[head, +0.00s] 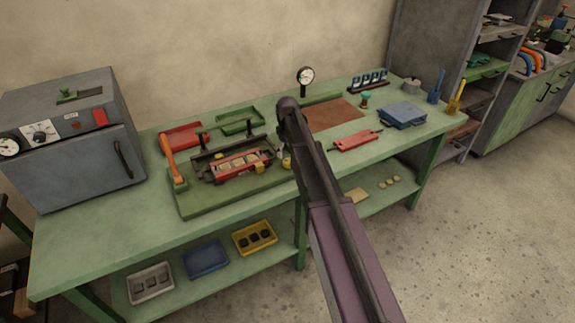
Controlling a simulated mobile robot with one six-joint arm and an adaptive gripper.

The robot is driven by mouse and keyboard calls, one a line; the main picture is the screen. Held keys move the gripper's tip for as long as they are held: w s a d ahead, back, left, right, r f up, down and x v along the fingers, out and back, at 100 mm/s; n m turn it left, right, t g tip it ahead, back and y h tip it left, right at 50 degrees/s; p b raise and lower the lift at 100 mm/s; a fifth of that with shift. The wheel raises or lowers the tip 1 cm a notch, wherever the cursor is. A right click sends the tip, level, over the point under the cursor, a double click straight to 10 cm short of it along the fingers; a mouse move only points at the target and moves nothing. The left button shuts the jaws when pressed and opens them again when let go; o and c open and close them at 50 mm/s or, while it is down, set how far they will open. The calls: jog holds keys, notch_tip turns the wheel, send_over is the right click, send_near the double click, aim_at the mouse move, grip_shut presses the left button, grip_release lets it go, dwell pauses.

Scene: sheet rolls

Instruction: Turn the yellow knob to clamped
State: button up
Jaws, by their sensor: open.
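A small round yellow knob (287,162) shows at the right end of the fixture, close against my arm's edge in the picture. My arm partly covers the area around it, and its setting cannot be read. The fixture is a green base plate (210,205) bearing a red tray-like holder (222,175) with several pale pieces in it. Small yellow parts (260,168) sit at the holder's right end. An orange-red lever (168,158) stands at the plate's left. My arm crosses the middle of the view; its gripper and fingertips do not show.
The fixture stands on a green bench (90,235). A grey oven-like box (70,155) is at the left. A dial gauge (305,77), a red plate (355,141) and a blue case (402,115) are further right.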

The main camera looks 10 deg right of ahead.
aim_at(288, 161)
jog(key=shift+f+b, duration=2)
jog(key=shift+f, duration=0.3)
jog(key=c, duration=1.1)
